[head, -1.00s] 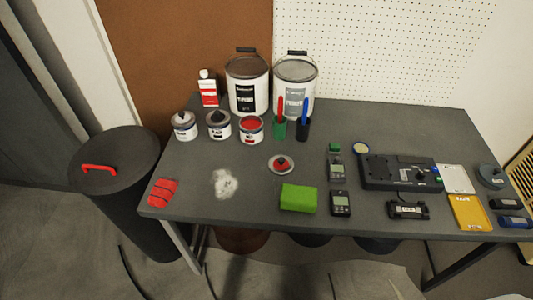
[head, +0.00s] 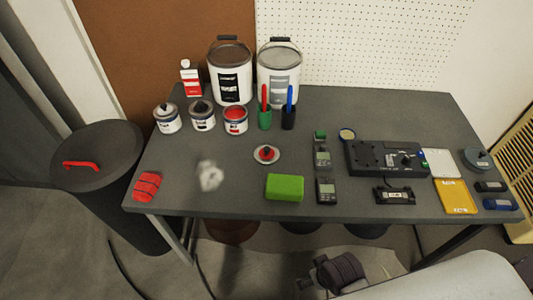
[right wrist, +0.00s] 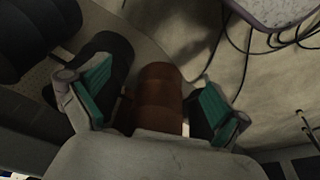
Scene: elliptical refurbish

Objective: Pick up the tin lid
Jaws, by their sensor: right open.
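The tin lid (head: 266,154), a small silver-rimmed disc with a red centre and a dark knob, lies flat on the grey table (head: 230,180). Beside it, an open paint tin (head: 235,121) shows red paint. My right gripper (head: 306,277) is low in the head view, in front of the table's front edge and well short of the lid. In the right wrist view the teal-padded fingers of the right gripper (right wrist: 152,98) are apart with nothing held; the lid is not visible there. My left gripper is not in view.
A green sponge (head: 285,187) lies just in front of the lid. Brush cups (head: 265,118) stand behind it and meters (head: 322,158) lie to its right. A brown stool (right wrist: 157,90) is beneath the table. A dark bin (head: 100,170) stands left.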

